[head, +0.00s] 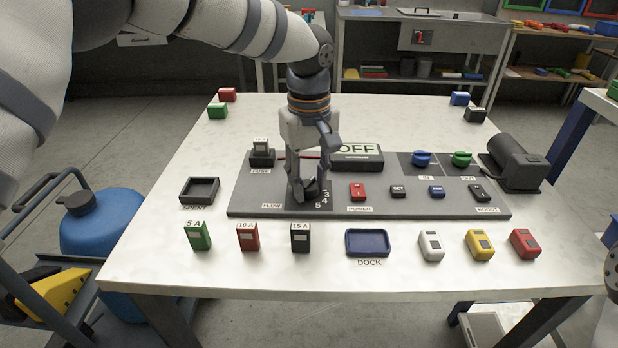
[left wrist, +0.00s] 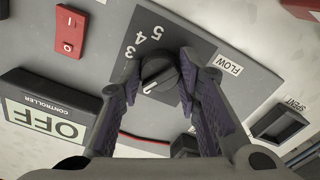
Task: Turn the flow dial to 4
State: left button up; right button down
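The flow dial (left wrist: 160,75) is a round black knob on a dark plate of the grey panel (head: 244,195). In the left wrist view the printed 3, 4 and 5 show beside it; any lower numbers are hidden by a finger. A pale mark on the knob sits at its lower left in that view, away from the 4. My left gripper (head: 309,192) points down over the dial, and its two fingers (left wrist: 160,68) flank the knob closely, seeming to touch it on both sides. My right gripper is not in view.
The controller display (head: 357,152) reads OFF behind the gripper. A red power switch (head: 357,191) and a fuse holder (head: 262,157) stand near the dial. Coloured fuses (head: 248,237) and the dock tray (head: 367,242) lie along the front of the white table (head: 160,270).

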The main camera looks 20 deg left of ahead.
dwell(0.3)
pick_arm(q)
jog(key=m, duration=0.3)
jog(key=shift+r+p, duration=0.1)
jog(key=shift+p, duration=0.2)
jog(key=m, duration=1)
jog(key=shift+m, duration=2.3)
jog(key=shift+f, duration=0.2)
jog(key=o, duration=1.1)
jog(key=shift+o, duration=0.2)
jog(key=shift+r, duration=0.1)
